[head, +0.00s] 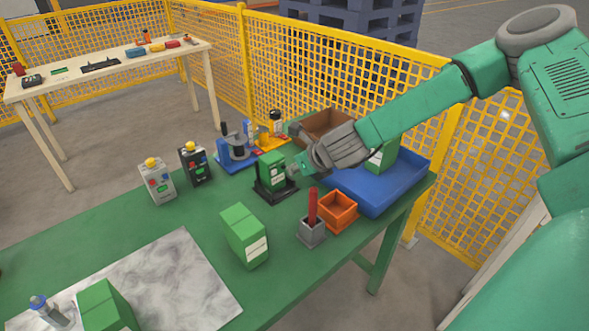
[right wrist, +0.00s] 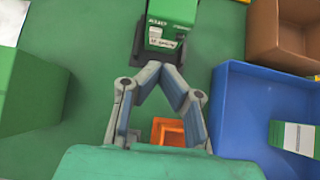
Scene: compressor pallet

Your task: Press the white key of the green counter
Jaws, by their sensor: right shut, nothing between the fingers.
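The green counter (head: 271,170) stands upright in a black base on the green table, near the middle of the head view. In the right wrist view, the counter (right wrist: 172,12) is at the top, with pale lettered patches on its face; I cannot tell clearly which is the white key. My right gripper (head: 301,168) is just right of the counter in the head view. In the right wrist view, the gripper's fingertips (right wrist: 161,68) are together and empty, right by the counter's base; contact cannot be told. My left gripper is out of view.
A blue tray (head: 352,191) with a green box, a brown bin (head: 324,122) and an orange bin (head: 339,214) lie right of the counter. A grey holder (head: 312,232) with a red stick and a green box (head: 243,236) stand in front. Two button boxes stand left.

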